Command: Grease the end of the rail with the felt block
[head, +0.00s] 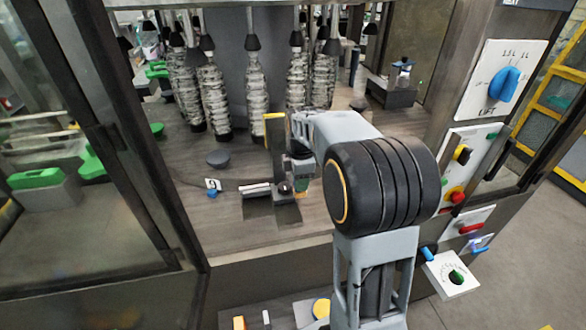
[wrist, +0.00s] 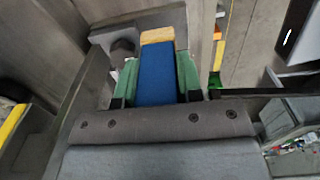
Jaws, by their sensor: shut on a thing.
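My gripper (wrist: 158,68) is shut on the felt block (wrist: 157,85) in the wrist view. The block has a blue body between the green finger pads and a tan end pointing away from me. That tan end lies close to a grey part with a dark round piece; I cannot tell whether they touch. In the head view my gripper (head: 301,168) is low over the deck, and the block is mostly hidden by it. A short pale bar, apparently the rail (head: 257,190), lies just left of the gripper beside a dark plate. Its right end is partly hidden.
A dark upright with a yellow top (head: 275,117) stands just behind the gripper. Several wrapped columns (head: 212,95) hang at the back. A grey disc (head: 218,158) and a small blue knob (head: 212,193) sit to the left. A control panel (head: 470,160) is at the right. The front deck is clear.

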